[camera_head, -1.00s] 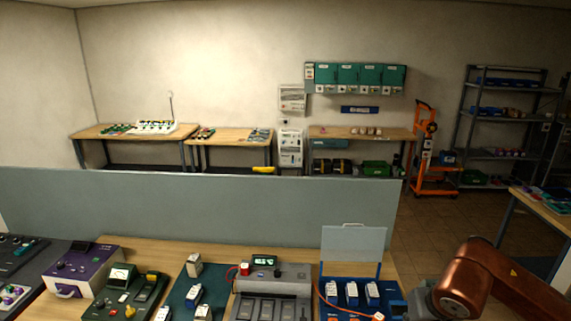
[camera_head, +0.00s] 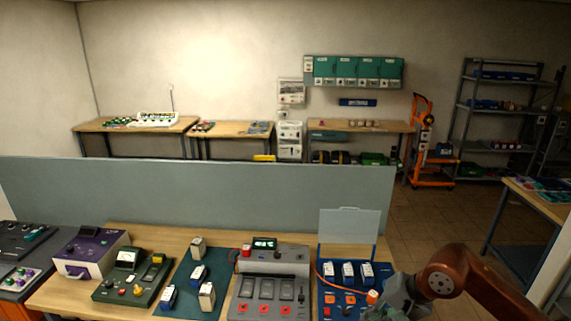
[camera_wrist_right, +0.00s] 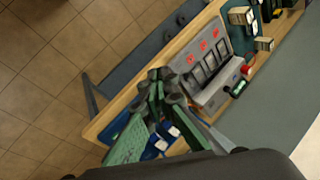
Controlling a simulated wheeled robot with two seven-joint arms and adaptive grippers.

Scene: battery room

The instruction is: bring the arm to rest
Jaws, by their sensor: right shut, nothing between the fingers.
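My right arm (camera_head: 465,272) is copper-coloured and comes in from the lower right in the head view. Its gripper (camera_wrist_right: 160,75) shows in the right wrist view as green, jointed fingers, shut with nothing between them, over the bench's end. In the head view the gripper is partly cut off at the bottom edge, beside the blue battery tray (camera_head: 328,305). I cannot tell whether it touches the tray. The tray has a raised lid (camera_head: 349,226) and several white-and-blue batteries (camera_head: 348,272). My left gripper is not in view.
A grey charger (camera_head: 270,268), a green mat (camera_head: 183,270) with several batteries, a green meter box (camera_head: 130,280) and a purple box (camera_head: 92,252) fill the bench (camera_head: 150,238). A grey partition (camera_head: 200,195) stands behind. Open floor (camera_head: 430,215) lies to the right.

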